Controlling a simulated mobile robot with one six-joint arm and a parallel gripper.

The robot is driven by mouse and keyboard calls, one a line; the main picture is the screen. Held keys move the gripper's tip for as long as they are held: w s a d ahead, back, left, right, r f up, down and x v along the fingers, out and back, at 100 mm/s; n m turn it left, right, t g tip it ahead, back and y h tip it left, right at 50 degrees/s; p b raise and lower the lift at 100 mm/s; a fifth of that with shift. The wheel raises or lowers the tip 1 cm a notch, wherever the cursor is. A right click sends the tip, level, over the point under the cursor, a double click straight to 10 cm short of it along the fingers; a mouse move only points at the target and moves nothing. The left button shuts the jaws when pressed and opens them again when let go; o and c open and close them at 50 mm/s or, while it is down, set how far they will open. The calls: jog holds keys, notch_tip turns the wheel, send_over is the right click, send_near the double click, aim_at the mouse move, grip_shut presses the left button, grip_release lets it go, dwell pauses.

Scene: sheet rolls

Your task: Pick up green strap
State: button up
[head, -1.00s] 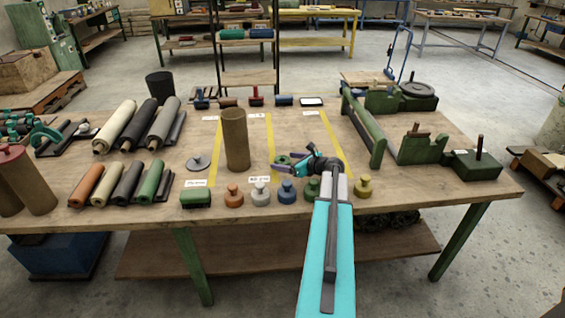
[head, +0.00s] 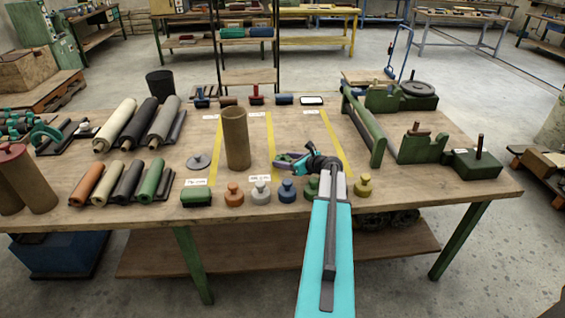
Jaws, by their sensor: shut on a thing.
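My gripper (head: 280,162) is over the middle of the workbench, to the right of the tall brown roll, with its jaws pointing left. It is shut on the green strap (head: 283,158), of which only a small dark green part shows at the jaw tips. The rest of the strap is hidden by the jaws or too small to make out. I cannot tell whether the strap is clear of the bench top.
A tall brown roll (head: 236,138) stands upright close to the left of my gripper. Several knobbed weights, including a blue one (head: 286,191), line the front edge. A green rail frame (head: 364,128) stands to the right. Yellow lines mark the bench (head: 320,225).

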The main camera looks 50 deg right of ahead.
aim_at(286, 160)
jog(key=shift+r, duration=0.15)
notch_tip(286, 160, up, 10)
jog(key=b, duration=0.1)
dwell(0.8)
dwell(0.6)
